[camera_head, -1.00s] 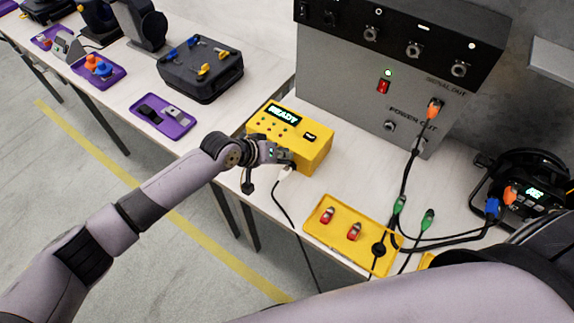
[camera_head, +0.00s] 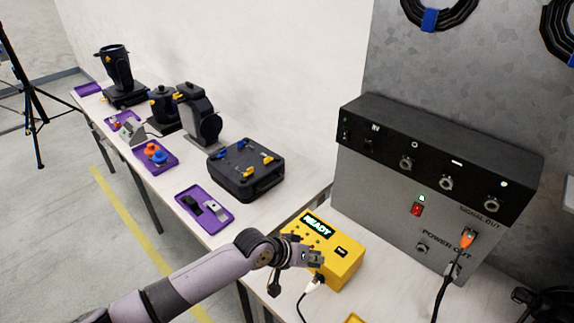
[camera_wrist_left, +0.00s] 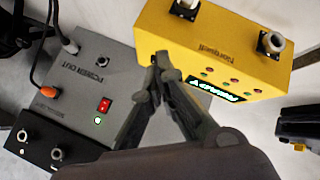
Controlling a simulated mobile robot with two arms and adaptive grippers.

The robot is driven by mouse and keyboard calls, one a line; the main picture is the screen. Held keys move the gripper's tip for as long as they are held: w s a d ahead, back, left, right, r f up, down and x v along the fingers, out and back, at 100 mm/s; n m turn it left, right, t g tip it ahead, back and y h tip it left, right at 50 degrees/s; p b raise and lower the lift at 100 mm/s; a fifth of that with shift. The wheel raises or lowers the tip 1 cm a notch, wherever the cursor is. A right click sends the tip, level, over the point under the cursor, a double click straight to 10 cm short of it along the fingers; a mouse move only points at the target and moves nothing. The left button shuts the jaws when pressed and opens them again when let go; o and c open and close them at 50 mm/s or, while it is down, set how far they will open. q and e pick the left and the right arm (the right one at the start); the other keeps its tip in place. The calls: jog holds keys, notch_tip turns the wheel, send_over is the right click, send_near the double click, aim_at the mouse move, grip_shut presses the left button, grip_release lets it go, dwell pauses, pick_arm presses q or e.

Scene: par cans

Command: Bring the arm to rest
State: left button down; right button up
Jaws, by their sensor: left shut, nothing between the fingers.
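My left arm comes in from the lower left in the head view. Its gripper (camera_head: 314,258) is at the front of the yellow box (camera_head: 345,268), whose display reads READY. In the left wrist view the left gripper (camera_wrist_left: 160,58) has its fingertips together with nothing between them. The yellow box (camera_wrist_left: 205,35) lies just beyond the fingertips there; I cannot tell whether they touch it. A cable with a pale plug (camera_head: 313,284) hangs by the box's lower front.
A grey power unit (camera_head: 390,215) with a lit red switch (camera_head: 417,209) stands behind the box, an orange plug (camera_head: 467,238) in it. A black case (camera_head: 246,172) and purple trays (camera_head: 222,222) stand along the tables to the left. A tripod (camera_head: 32,110) stands far left.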

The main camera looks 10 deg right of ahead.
pick_arm(q)
jog(key=s+a+r, duration=0.1)
jog(key=s+a, duration=0.1)
jog(key=s, duration=0.8)
jog(key=s+a+f+n+y, duration=0.1)
jog(key=s+a+y, duration=0.3)
jog(key=a, duration=0.7)
jog(key=s+a+n+y, duration=0.1)
jog(key=s+a+y, duration=0.1)
jog(key=s+a, duration=0.7)
jog(key=s+a+f+n+y, duration=0.1)
jog(key=s+a+y, duration=0.15)
jog(key=a, duration=1.05)
notch_tip(320, 180, down, 31)
jog(key=s+b, duration=0.2)
jog(key=b, duration=0.2)
jog(key=s+a+f+g+b, duration=0.2)
jog(key=s+a+f, duration=0.1)
jog(key=s+f, duration=1.3)
jog(key=shift+s+f, duration=0.2)
jog(key=shift+f, duration=0.6)
